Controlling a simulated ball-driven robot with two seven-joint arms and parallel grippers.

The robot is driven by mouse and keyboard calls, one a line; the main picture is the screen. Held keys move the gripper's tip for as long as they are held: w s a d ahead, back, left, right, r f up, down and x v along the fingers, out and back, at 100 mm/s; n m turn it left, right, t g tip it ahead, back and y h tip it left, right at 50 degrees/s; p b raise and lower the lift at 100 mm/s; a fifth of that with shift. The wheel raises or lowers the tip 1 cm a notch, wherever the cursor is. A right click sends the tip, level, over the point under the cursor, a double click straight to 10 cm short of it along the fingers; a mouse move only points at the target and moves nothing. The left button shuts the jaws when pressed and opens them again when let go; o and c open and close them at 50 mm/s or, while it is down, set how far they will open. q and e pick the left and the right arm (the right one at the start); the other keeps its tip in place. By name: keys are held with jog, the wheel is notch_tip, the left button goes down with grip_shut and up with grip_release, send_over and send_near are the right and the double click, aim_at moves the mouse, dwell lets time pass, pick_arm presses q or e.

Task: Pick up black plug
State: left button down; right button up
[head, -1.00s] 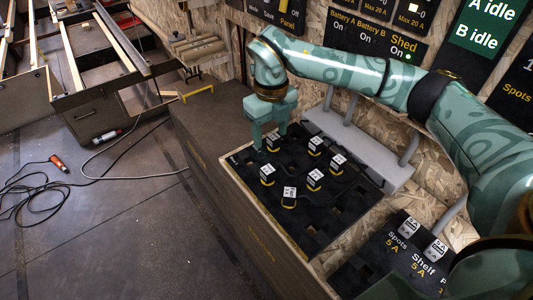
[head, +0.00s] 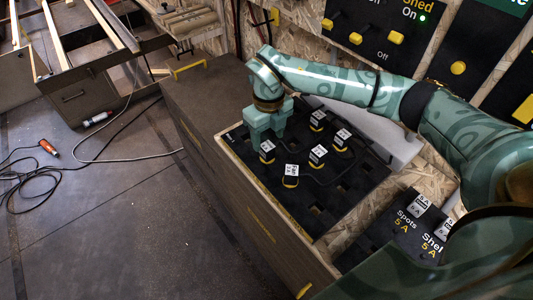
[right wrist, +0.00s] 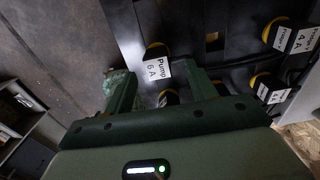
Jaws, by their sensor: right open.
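Several black plugs with yellow bands and white labels stand on the black socket board (head: 345,190). One labelled "Pump 6 A" shows in the right wrist view (right wrist: 157,66), between and just beyond my right fingertips. In the head view my right gripper (head: 265,136) is low over the board's far left part and hides what is beneath it. It is open, with nothing visibly clamped. Nearby in the head view are a front-left plug (head: 267,151), a front plug (head: 291,174), a middle plug (head: 318,155) and a back plug (head: 317,120). My left gripper is out of view.
A second board (head: 400,235) with labelled plugs lies at lower right. A grey ledge (head: 390,150) and a switch wall (head: 375,30) stand behind. A dark cable runs between plugs. A brown box (head: 205,85) is left of the gripper; the floor (head: 110,220) is mostly clear.

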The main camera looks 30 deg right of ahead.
aim_at(267, 146)
notch_tip(267, 146, down, 4)
jog(key=shift+a+f+b, duration=0.15)
jog(key=shift+b, duration=0.6)
jog(key=shift+s, duration=0.1)
jog(key=c, duration=1.1)
jog(key=shift+r, duration=0.25)
